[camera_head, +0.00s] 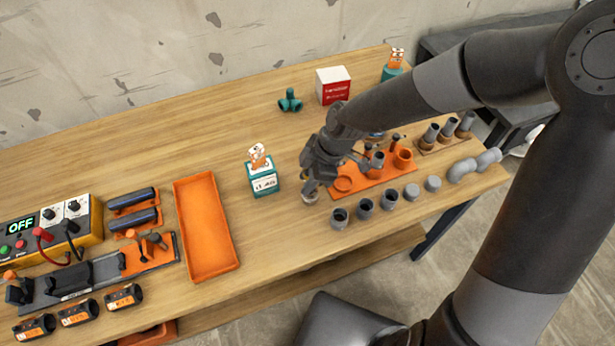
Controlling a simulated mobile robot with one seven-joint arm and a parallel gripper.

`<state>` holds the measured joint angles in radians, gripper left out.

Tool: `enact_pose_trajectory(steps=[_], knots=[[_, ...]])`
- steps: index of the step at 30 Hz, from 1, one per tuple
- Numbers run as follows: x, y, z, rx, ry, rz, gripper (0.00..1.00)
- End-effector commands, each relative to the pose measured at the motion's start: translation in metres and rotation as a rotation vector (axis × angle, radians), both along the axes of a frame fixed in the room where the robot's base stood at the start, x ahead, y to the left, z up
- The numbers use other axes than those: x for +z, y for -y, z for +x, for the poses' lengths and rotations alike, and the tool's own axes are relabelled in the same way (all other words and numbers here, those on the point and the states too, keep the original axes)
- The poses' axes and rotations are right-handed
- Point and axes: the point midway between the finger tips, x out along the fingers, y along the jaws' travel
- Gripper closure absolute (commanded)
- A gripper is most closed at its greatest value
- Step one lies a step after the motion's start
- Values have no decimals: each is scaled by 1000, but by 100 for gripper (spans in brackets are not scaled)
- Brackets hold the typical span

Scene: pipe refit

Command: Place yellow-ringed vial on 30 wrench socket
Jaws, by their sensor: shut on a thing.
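My gripper (310,187) points down over the table, left of the orange fixture. It is shut on a small grey piece (310,198), mostly hidden by the fingers; I cannot tell whether it touches the table. No yellow ring and no number 30 can be made out on anything. Three dark-mouthed grey cylinders, a near one (340,218), a middle one (364,209) and a far one (390,200), stand in a row right of my gripper. Whether they are sockets is unclear. The orange fixture (372,183) holds upright parts and is partly hidden by my arm.
A teal block with a figure (264,182) stands close left of my gripper. Grey caps and a bent pipe (474,165) line the right front edge.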

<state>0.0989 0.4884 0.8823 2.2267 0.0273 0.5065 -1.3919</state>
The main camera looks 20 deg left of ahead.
Motion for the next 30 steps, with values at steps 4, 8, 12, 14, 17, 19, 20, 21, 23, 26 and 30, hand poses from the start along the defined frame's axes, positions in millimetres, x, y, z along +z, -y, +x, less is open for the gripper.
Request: enact_pose_trajectory(steps=[4,8,12,14,17,19,20,21,23,26,30], knots=[[-3,0,0,0,-1,0,92],[-3,0,0,0,0,1,61],[-2,0,0,0,0,0,49],[-2,0,0,0,0,0,49],[-2,0,0,0,0,0,49],[-2,0,0,0,0,0,49],[-2,0,0,0,0,0,49],[0,0,0,0,1,0,49],[3,1,1,-1,1,-1,49],[11,4,3,-3,2,1,49],[30,11,7,-3,3,1,49]])
